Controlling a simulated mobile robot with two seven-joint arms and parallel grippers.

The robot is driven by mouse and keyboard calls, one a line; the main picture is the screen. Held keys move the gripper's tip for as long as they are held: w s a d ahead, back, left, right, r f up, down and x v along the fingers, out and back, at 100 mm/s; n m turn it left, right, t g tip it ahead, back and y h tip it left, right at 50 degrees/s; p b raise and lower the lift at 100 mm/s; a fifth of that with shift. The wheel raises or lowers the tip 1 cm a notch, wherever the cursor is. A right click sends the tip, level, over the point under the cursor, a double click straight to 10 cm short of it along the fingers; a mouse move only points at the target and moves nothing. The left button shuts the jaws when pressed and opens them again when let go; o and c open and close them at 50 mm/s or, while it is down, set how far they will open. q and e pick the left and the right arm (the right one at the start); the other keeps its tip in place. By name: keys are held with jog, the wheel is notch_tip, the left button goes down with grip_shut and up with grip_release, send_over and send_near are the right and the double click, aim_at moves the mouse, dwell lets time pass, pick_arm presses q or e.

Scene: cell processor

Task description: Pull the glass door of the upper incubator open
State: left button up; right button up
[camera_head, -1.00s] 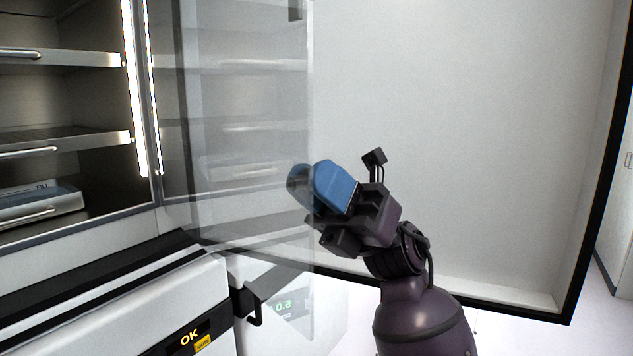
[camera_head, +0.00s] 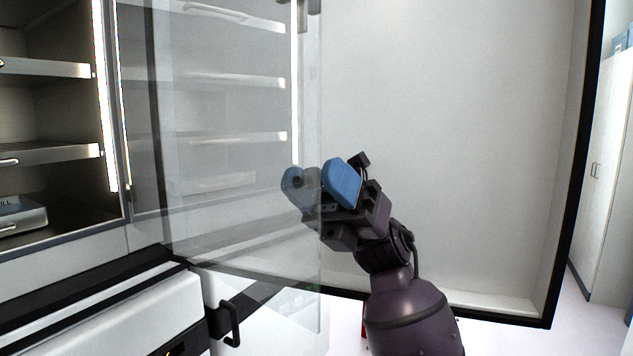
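The upper incubator (camera_head: 50,153) is at the left, with lit metal shelves inside. Its clear glass door (camera_head: 230,215) stands partly swung out, and its free edge runs down the middle of the view. My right gripper (camera_head: 318,181) is at that free edge. Its left blue finger shows dimly through the glass, and its right blue finger shows clear just right of the edge. A gap shows between the fingers; whether either touches the glass I cannot tell. My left gripper is out of view.
A large white outer door panel (camera_head: 440,110) with a black rim stands open behind my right arm. Below the incubator is a white lower unit (camera_head: 130,315) with a dark handle (camera_head: 231,325). Pale floor and a white cabinet (camera_head: 597,170) show at the far right.

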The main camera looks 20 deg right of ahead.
jog(key=shift+r, duration=0.1)
jog(key=p, duration=0.8)
send_near(317, 62)
jog(key=a+r, duration=0.1)
jog(key=r, duration=0.1)
jog(key=w+a+r, duration=0.1)
jog(key=a+r, duration=0.1)
jog(key=r, duration=0.1)
jog(key=w+a+r, duration=0.1)
jog(key=a+r, duration=0.1)
jog(key=shift+w+a+r, duration=0.15)
jog(key=shift+w+r, duration=0.1)
notch_tip(317, 62, up, 6)
jog(key=shift+f+p, duration=0.25)
jog(key=shift+p, duration=0.75)
jog(key=shift+r, duration=0.75)
